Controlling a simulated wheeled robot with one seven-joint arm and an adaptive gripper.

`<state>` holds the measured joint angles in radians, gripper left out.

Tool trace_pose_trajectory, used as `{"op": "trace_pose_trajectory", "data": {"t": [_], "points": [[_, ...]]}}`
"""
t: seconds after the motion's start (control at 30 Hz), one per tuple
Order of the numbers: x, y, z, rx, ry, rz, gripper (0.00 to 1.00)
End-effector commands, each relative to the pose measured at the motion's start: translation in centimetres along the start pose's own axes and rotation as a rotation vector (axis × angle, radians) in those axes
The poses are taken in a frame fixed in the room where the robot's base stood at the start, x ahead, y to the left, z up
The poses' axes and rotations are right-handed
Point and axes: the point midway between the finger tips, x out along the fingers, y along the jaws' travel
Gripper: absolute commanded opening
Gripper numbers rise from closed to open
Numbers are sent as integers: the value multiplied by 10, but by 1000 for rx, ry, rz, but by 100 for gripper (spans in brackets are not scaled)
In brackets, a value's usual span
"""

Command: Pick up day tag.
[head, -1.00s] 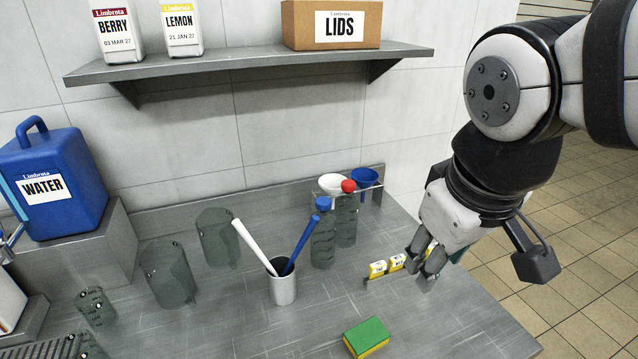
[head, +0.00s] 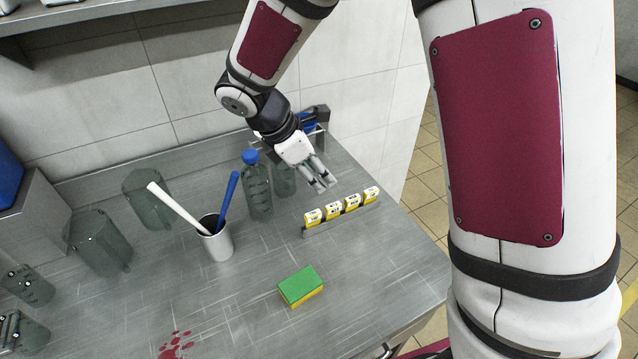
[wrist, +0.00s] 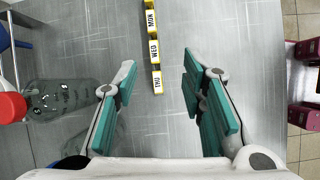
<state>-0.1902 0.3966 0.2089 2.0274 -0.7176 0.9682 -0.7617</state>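Several yellow-and-white day tags (head: 333,209) stand in a row on a narrow grey rail (head: 342,222) on the steel bench. In the wrist view, tags reading MON (wrist: 151,20), WED (wrist: 154,50) and THU (wrist: 157,80) show; the row runs out of the top edge. My gripper (head: 322,186) is open and empty, above and just behind the row in the head view. In the wrist view its teal-padded fingers are wide apart, with the THU end of the row showing between them. I see no contact with a tag.
A metal cup (head: 217,242) holds a white and a blue tool. A green-yellow sponge (head: 300,285) lies in front. Bench around the sponge is mostly clear.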

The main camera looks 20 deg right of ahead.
Motion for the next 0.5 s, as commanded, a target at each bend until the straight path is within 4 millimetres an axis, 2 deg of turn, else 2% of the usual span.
{"op": "trace_pose_trajectory", "data": {"t": [0.1,0.27,0.5], "points": [[11,7,-15,-87,-12,-1,38],[22,11,-21,-129,-20,-2,38],[64,10,-20,-131,-21,-4,38]]}}
